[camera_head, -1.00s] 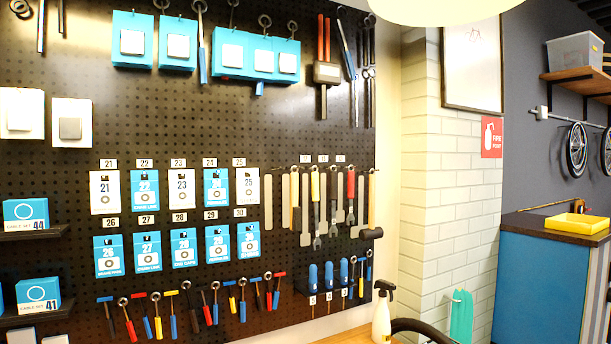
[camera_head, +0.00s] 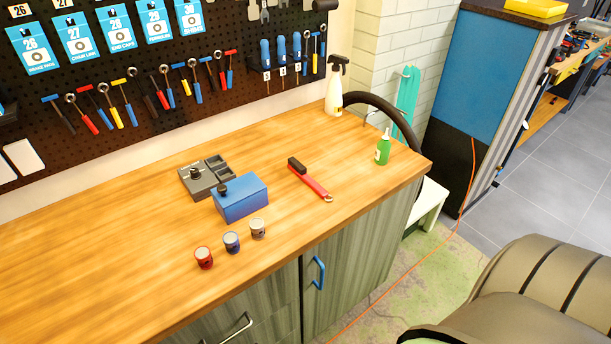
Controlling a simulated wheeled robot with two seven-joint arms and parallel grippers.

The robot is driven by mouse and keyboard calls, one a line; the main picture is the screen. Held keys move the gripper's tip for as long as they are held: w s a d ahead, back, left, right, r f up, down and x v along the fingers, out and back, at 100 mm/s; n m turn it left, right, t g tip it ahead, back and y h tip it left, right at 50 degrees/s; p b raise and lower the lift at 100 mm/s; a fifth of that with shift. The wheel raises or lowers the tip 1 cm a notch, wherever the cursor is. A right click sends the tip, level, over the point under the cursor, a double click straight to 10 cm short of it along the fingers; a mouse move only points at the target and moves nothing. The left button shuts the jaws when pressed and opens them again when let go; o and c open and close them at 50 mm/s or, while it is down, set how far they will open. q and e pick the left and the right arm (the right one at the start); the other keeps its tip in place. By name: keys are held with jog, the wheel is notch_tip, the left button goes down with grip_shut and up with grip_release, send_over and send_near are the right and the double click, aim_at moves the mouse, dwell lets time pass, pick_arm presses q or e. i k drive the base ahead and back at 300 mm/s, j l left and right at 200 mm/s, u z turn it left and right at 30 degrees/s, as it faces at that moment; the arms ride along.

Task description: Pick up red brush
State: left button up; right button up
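The red brush (camera_head: 311,180) lies on the wooden workbench (camera_head: 120,240), right of the blue box. It has a red handle with a ring at its near right end and a dark head at its far left end. Nothing covers it. Neither of my grippers is in view.
A blue box (camera_head: 240,199), a dark grey tray (camera_head: 206,176) and three small jars (camera_head: 231,242) stand left of the brush. A green bottle (camera_head: 383,148) and a white spray bottle (camera_head: 334,95) stand to the right. The bench's left part is clear. A brown chair (camera_head: 530,300) is at right.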

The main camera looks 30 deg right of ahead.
aim_at(299, 169)
jog(key=k+l+u, duration=0.3)
jog(key=l, duration=0.25)
jog(key=k+l+u, duration=0.3)
jog(key=k+l, duration=0.1)
jog(key=l, duration=0.05)
